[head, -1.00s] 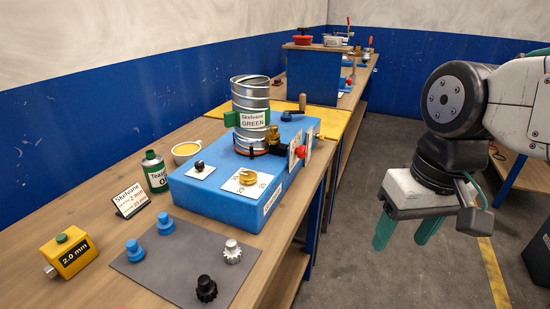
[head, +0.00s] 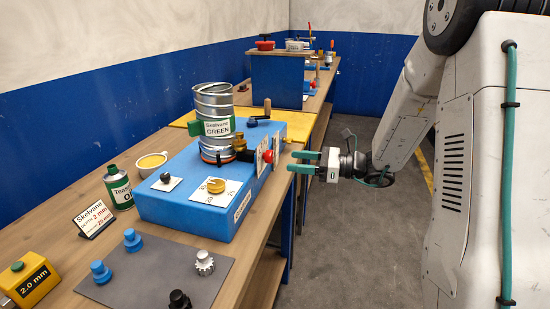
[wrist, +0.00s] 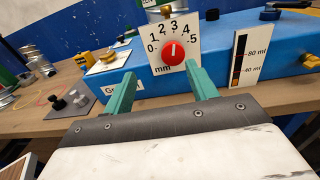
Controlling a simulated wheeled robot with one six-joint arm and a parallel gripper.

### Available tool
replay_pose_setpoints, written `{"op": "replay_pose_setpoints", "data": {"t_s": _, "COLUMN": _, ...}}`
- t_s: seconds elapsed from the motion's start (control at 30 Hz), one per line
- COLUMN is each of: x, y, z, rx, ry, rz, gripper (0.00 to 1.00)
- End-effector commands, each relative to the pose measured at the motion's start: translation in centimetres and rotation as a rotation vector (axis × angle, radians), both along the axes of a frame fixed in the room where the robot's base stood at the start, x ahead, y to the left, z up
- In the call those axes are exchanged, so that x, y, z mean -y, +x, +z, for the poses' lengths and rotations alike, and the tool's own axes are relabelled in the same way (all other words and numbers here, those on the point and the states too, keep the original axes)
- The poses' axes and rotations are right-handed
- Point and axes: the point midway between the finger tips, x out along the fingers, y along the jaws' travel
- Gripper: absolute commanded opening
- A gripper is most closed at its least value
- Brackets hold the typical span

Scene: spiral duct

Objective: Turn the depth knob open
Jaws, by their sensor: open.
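The depth knob (wrist: 173,52) is red, on a white dial plate marked 0 to 5 and mm, on the side of the blue machine (wrist: 215,65). Its white pointer stands roughly upright, near the 3. In the head view the red knob (head: 267,156) shows edge-on at the machine's right side. My gripper (head: 291,162) is level, its two green fingers pointing left toward that side. In the wrist view my gripper (wrist: 162,77) is open and empty, the knob seen beyond and between its fingers. The fingers appear apart from the knob.
A ml gauge plate (wrist: 247,55) is right of the dial. A yellow knob (head: 216,186) and black knob (head: 165,177) sit on the machine's top, near a metal duct (head: 213,108). Loose parts lie on a grey mat (head: 165,270). The floor (head: 335,240) beside the bench is clear.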

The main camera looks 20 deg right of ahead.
Motion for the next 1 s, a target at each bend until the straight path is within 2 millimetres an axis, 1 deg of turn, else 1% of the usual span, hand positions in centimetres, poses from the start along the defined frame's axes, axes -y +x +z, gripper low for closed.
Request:
{"op": "replay_pose_setpoints", "data": {"t_s": 0.03, "x": 0.7, "y": 0.5, "z": -0.5, "rx": -0.014, "ry": 0.024, "rz": -0.028, "gripper": 0.57}}
{"op": "replay_pose_setpoints", "data": {"t_s": 0.07, "x": 0.9, "y": 0.7, "z": -0.6, "rx": -0.016, "ry": 0.033, "rz": -0.04, "gripper": 0.57}}
{"op": "replay_pose_setpoints", "data": {"t_s": 0.17, "x": 0.9, "y": 1.4, "z": -0.9, "rx": -0.023, "ry": 0.049, "rz": -0.058, "gripper": 0.57}}
{"op": "replay_pose_setpoints", "data": {"t_s": 0.27, "x": -0.2, "y": 2.2, "z": -0.8, "rx": -0.021, "ry": 0.05, "rz": -0.057, "gripper": 0.57}}
{"op": "replay_pose_setpoints", "data": {"t_s": 0.5, "x": -3.4, "y": 4.4, "z": -0.8, "rx": -0.021, "ry": 0.048, "rz": -0.054, "gripper": 0.57}}
{"op": "replay_pose_setpoints", "data": {"t_s": 0.6, "x": -4.3, "y": 5.1, "z": -0.8, "rx": -0.021, "ry": 0.048, "rz": -0.055, "gripper": 0.57}}
{"op": "replay_pose_setpoints", "data": {"t_s": 0.77, "x": -5.0, "y": 5.6, "z": -0.8, "rx": -0.021, "ry": 0.047, "rz": -0.056, "gripper": 0.57}}
{"op": "replay_pose_setpoints", "data": {"t_s": 1.0, "x": -5.1, "y": 5.6, "z": -0.8, "rx": -0.021, "ry": 0.047, "rz": -0.056, "gripper": 0.57}}
